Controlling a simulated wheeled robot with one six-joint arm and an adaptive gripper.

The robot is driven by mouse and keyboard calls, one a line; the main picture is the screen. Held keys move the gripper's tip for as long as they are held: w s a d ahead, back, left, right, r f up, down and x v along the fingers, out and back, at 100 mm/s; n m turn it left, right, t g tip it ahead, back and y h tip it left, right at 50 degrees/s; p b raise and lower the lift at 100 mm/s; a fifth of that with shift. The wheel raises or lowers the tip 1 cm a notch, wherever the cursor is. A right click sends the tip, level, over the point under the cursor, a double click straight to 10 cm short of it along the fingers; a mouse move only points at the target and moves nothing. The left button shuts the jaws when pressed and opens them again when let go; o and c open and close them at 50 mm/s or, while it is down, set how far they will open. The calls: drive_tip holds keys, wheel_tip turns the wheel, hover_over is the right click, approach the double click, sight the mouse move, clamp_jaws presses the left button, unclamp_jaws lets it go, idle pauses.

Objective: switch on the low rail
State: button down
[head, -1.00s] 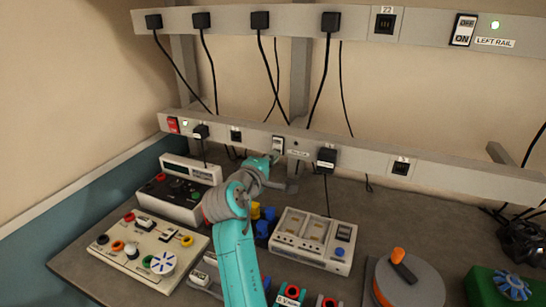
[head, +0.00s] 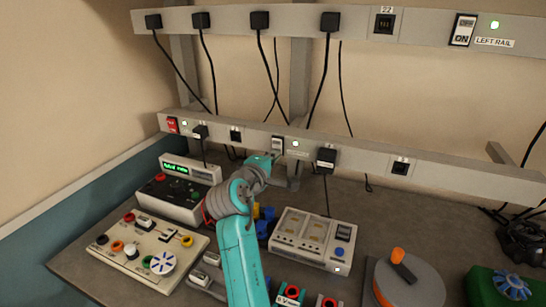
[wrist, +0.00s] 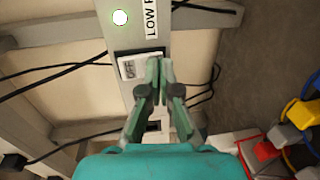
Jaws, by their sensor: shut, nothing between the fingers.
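The low rail (head: 220,132) runs along the wall just above the bench. Its rocker switch (head: 278,146) is in the middle of the rail, and the lamp (head: 295,143) beside it glows green. In the wrist view, the switch (wrist: 129,67) shows OFF lettering on its visible end, the lamp (wrist: 120,17) is bright green, and part of the label LOW R (wrist: 151,20) shows. My gripper (wrist: 159,66) is shut and empty, with its tips over the switch's other end, which they hide. I cannot tell whether they touch. In the head view, my gripper (head: 270,157) is at the switch.
Black plugs, including one (head: 326,158) right of the switch, stick out of the low rail. A red switch (head: 172,125) is at its left end. The upper left rail (head: 420,28) has its lamp lit. A meter (head: 190,168), a charger (head: 314,238) and a control board (head: 148,250) crowd the bench.

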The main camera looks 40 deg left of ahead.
drive_tip(key=v, duration=1.1)
drive_tip(key=shift+s, duration=0.3)
